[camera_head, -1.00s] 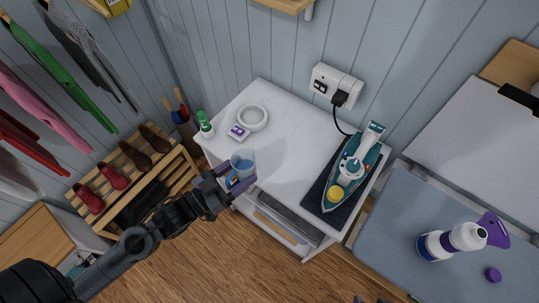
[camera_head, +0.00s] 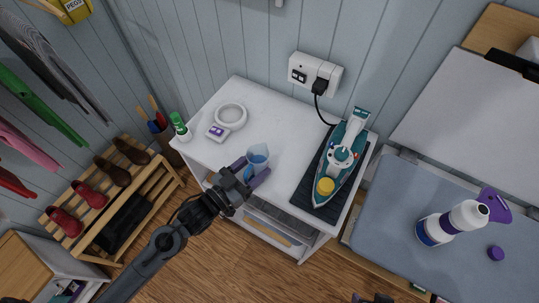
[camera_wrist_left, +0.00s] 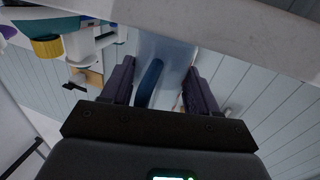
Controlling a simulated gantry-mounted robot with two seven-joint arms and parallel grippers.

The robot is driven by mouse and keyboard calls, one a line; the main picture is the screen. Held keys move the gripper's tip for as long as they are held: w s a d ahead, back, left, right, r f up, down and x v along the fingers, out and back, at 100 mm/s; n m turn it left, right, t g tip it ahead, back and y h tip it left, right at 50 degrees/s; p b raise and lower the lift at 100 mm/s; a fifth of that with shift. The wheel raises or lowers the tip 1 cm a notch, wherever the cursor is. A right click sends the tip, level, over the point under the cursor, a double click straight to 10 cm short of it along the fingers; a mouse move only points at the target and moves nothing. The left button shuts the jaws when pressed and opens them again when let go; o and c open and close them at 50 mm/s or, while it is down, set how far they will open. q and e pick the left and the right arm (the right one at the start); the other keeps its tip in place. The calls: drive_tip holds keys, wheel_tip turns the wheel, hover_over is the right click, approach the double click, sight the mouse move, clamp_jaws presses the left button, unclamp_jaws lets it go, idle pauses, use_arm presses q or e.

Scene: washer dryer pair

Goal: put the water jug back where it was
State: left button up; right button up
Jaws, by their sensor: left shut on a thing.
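The water jug (camera_head: 257,157) is clear with blue in it. It appears over the front part of the white cabinet top (camera_head: 285,150), left of the iron; I cannot tell whether it touches the surface. My left gripper (camera_head: 250,172) reaches in from the front left and is shut on the jug. In the left wrist view the jug (camera_wrist_left: 172,50) is between the two dark fingers (camera_wrist_left: 160,85), with a blue strip beside its middle. Dark tips at the bottom edge of the head view may be my right gripper (camera_head: 370,298); its state is unclear.
A teal iron (camera_head: 343,158) with a yellow cap stands on a dark mat (camera_head: 308,188). A white ring (camera_head: 231,116), a small box (camera_head: 216,132) and a green-capped bottle (camera_head: 180,127) are at the left. The cabinet top's middle is clear.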

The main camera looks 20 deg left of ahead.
sight(265, 159)
use_arm(q)
drive_tip(key=x, duration=0.5)
drive_tip(key=shift+w+d+b, duration=0.15)
drive_tip(key=shift+w+b, duration=0.2)
drive_tip(key=shift+w, duration=0.05)
drive_tip(key=shift+w+d+f, duration=0.1)
drive_tip(key=shift+w+f, duration=0.1)
drive_tip(key=shift+w, duration=0.05)
drive_tip(key=shift+f, duration=0.1)
drive_tip(key=shift+s, duration=0.15)
drive_tip(key=shift+f, duration=0.1)
drive_tip(key=o, duration=1.2)
drive_tip(key=shift+f, duration=0.1)
drive_tip(key=shift+c, duration=0.2)
